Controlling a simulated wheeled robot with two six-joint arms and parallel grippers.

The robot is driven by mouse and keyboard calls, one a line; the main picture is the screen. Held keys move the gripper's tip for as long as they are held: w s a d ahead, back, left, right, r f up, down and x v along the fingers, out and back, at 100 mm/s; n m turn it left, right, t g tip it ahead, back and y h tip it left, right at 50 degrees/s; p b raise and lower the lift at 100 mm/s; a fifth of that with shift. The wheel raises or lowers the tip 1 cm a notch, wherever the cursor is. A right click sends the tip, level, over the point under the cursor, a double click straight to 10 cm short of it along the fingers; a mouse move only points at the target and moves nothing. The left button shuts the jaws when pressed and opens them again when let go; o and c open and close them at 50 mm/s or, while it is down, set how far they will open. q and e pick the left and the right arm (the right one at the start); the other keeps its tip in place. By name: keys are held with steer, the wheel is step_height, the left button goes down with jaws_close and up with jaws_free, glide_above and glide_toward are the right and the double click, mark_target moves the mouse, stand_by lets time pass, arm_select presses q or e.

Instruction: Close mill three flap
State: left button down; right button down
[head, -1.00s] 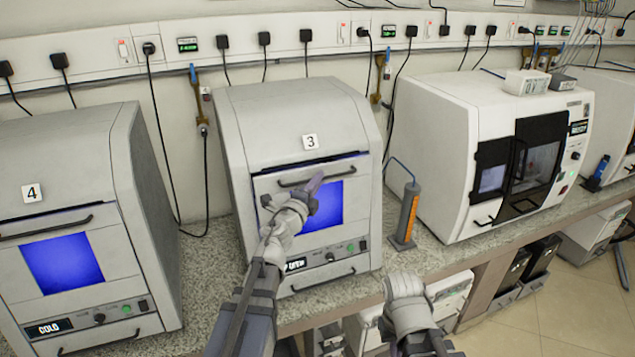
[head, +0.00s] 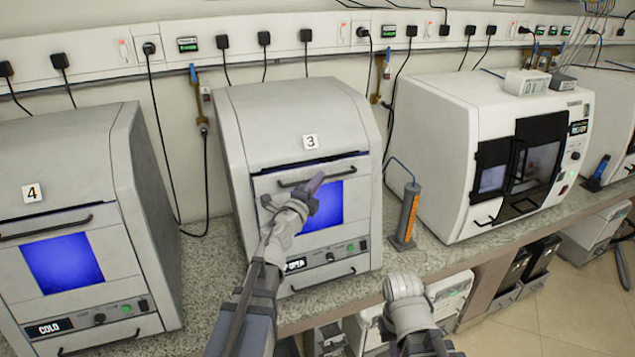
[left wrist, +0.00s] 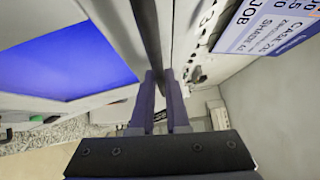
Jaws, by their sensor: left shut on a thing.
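Mill three (head: 300,115) is the grey cabinet with the "3" label in the middle of the head view. Its front flap (head: 265,187) has a blue window (head: 325,205) and a dark bar handle (head: 345,173) near the top edge. A dark gap shows above the flap. The display (head: 296,264) appears to read OPEN. My left gripper (head: 316,183) is at the handle, covering part of it and of the window. In the left wrist view its fingers (left wrist: 163,85) are shut on the dark bar (left wrist: 147,40). My right gripper is out of view; only part of that arm shows.
Mill four (head: 70,165), its display reading COLD, stands at the left. The counter strip between the mills (head: 207,265) is clear.

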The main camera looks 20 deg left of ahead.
arm_select(q)
steer(key=w+a, duration=0.2)
steer(key=shift+w, duration=0.4)
steer(key=shift+s, duration=0.1)
steer(key=c, duration=0.9)
jaws_free()
glide_toward(313, 175)
steer(key=shift+w+d+r, duration=0.2)
steer(key=shift+w+d, duration=0.1)
steer(key=shift+w, duration=0.45)
steer(key=shift+a, duration=0.1)
